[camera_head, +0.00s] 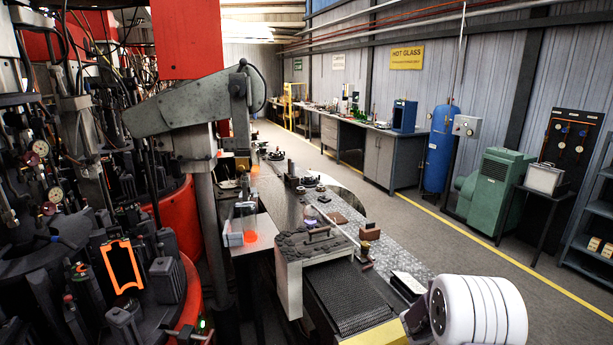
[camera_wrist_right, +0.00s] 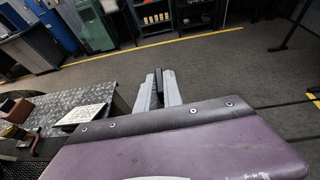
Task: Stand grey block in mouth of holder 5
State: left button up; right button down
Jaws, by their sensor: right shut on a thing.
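My right gripper (camera_wrist_right: 160,86) shows in the right wrist view, past the purple-grey arm cover. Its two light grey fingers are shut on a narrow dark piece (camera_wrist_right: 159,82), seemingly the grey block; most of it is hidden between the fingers. In the head view my right arm fills the bottom right corner and its fingertips cannot be made out. My left gripper is in neither view. Several dark mould holders (camera_head: 165,280) stand on the rotary machine at the left; I cannot tell which is holder 5. One has a glowing orange frame (camera_head: 122,266).
A metal-topped bench (camera_head: 385,245) runs down the middle with brown blocks (camera_head: 370,232), small tools and a pale plate (camera_head: 408,283), which also shows in the right wrist view (camera_wrist_right: 80,117).

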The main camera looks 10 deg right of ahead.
jog(key=a+f+n+t, duration=0.1)
jog(key=a+f, duration=0.3)
jog(key=a, duration=0.5)
jog(key=a+f+n+t, duration=0.1)
jog(key=a+f, duration=0.3)
jog(key=a, duration=0.4)
jog(key=s+a+f+t+y, duration=0.1)
jog(key=s+a+f, duration=0.1)
jog(key=s+a, duration=0.2)
jog(key=s+a+f+n+t, duration=0.1)
jog(key=s+a, duration=0.3)
jog(key=a, duration=0.5)
jog(key=shift+s+a+f+n+y, duration=0.2)
jog(key=shift+a+f+n+y, duration=0.15)
jog(key=shift+f, duration=0.35)
jog(key=shift+w+d, duration=0.1)
